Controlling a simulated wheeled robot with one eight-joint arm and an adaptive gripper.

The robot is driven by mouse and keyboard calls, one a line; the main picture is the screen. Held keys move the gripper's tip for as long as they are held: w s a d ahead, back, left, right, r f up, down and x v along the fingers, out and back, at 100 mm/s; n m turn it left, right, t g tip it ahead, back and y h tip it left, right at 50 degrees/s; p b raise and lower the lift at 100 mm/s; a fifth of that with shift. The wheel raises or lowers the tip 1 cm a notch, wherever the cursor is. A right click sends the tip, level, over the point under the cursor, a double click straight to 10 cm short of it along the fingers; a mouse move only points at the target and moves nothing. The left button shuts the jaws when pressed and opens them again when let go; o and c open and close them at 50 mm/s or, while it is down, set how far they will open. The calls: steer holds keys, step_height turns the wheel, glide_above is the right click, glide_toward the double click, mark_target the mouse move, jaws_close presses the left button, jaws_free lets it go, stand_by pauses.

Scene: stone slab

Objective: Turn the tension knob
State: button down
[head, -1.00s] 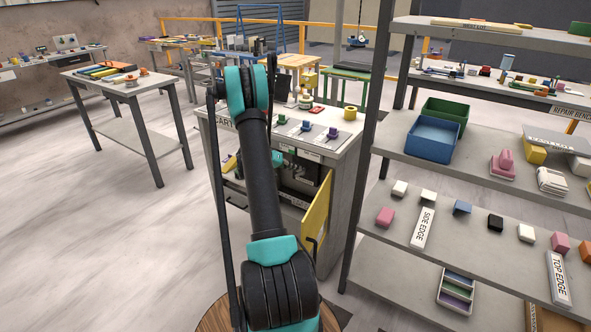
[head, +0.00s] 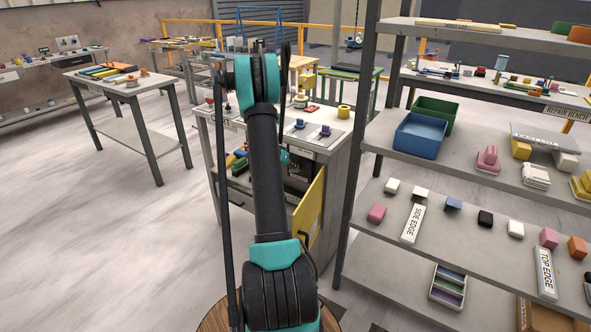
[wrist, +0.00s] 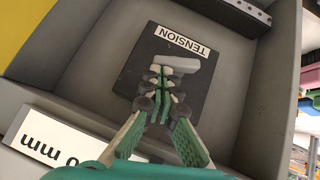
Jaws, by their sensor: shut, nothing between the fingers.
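The tension knob (wrist: 186,62) shows in the wrist view as a pale grey bar on a black plate (wrist: 190,90), under a white TENSION label that appears upside down. My gripper (wrist: 163,85), with green fingers and dark joints, is shut and empty. Its tips are in front of the plate, right at the knob's near side, and cover part of it. I cannot tell whether they touch it. In the head view the knob and my gripper are hidden behind my arm, at the cart (head: 335,160).
The plate sits inside a grey-walled recess (wrist: 267,95) of the cart. The cart's yellow door (head: 309,213) stands open. A white label ending in "0 mm" (wrist: 62,140) is near my gripper. A loaded shelf rack (head: 350,230) stands close on the right. The floor at left is clear.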

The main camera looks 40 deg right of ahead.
steer(key=shift+s+d+f+m+t+y, duration=0.15)
steer(key=shift+s+m+t+y, duration=0.15)
steer(key=shift+t, duration=0.3)
steer(key=shift+s+d+f+m+t+y, duration=0.1)
steer(key=shift+s+f+m+t+y, duration=0.15)
steer(key=shift+t, duration=0.35)
steer(key=shift+s+d, duration=0.1)
steer(key=shift+s, duration=0.05)
